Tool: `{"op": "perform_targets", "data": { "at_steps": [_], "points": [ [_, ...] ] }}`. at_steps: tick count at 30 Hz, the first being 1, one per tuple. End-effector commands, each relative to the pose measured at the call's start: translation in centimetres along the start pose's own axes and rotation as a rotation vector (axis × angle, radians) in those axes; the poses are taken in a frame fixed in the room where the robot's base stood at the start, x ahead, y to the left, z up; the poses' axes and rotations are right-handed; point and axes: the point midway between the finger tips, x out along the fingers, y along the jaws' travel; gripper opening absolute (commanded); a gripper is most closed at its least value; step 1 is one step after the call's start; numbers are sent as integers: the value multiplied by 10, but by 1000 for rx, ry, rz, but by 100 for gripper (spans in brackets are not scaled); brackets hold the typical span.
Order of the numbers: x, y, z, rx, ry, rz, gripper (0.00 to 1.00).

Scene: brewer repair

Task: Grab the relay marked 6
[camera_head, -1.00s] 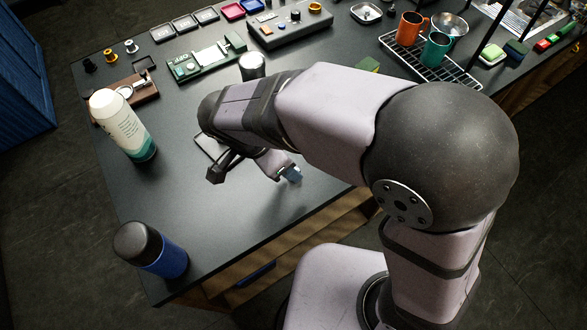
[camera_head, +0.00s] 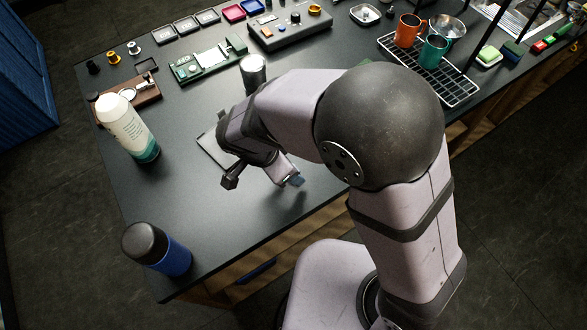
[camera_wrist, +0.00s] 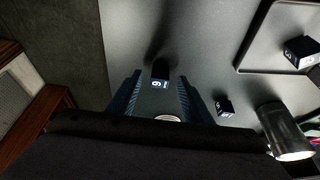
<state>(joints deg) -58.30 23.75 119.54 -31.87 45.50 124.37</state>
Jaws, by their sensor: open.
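A small black relay (camera_wrist: 160,72) stands on the dark table in the wrist view, with a white mark that looks like a 6 or 9. My gripper (camera_wrist: 158,80) is open, its two blue-grey fingers apart on either side of that relay in this view. I cannot tell how far above the table the fingertips are. A second small black relay (camera_wrist: 225,107) with a white mark sits right of the fingers. A third one (camera_wrist: 300,52) is on a tray; its mark is hard to read. In the head view, my arm hides the area under my gripper (camera_head: 262,182).
The dark flat tray (camera_wrist: 262,70) is at the right of the wrist view, near a metallic cylinder (camera_wrist: 283,130). In the head view, a white bottle (camera_head: 125,125) and a blue flask (camera_head: 157,250) stand left. The front of the table is clear between flask and gripper.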

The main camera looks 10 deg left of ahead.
Motion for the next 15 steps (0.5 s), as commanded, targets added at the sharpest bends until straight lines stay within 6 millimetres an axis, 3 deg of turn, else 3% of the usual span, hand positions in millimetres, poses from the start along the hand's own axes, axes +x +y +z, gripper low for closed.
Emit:
{"op": "perform_targets", "data": {
  "at_steps": [6,15],
  "points": [
    [20,1,-1,0,1,3,45],
    [23,0,0,0,0,0,45]
  ]
}}
